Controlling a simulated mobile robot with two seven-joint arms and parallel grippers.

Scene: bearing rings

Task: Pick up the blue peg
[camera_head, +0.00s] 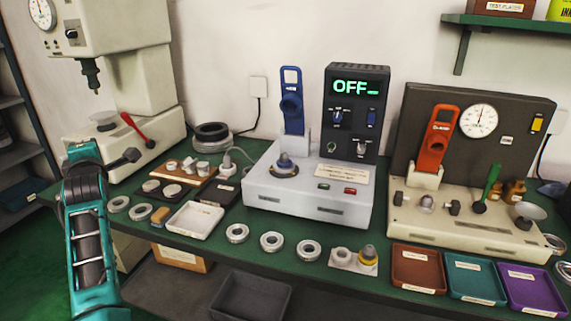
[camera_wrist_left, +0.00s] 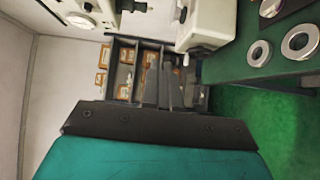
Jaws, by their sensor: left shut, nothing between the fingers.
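A small peg with a blue-grey tapered top (camera_head: 285,161) stands upright in a round seat on the white heater box (camera_head: 310,205), in the middle of the head view. It is the bluest peg-like piece I see; a tall blue slotted lever (camera_head: 291,105) stands just behind it. My left arm comes in from the lower left. My left gripper (camera_head: 130,156) is shut and empty near the press, well left of the peg and apart from it. The left wrist view does not show the peg. My right gripper is not in view.
A grey-and-yellow peg (camera_head: 368,256) stands on a small plate at the bench's front. Several metal rings (camera_head: 271,242) lie along the front edge. A white tray (camera_head: 194,220) lies left of the heater. The press (camera_head: 115,60) and a gauge fixture (camera_head: 470,225) flank it.

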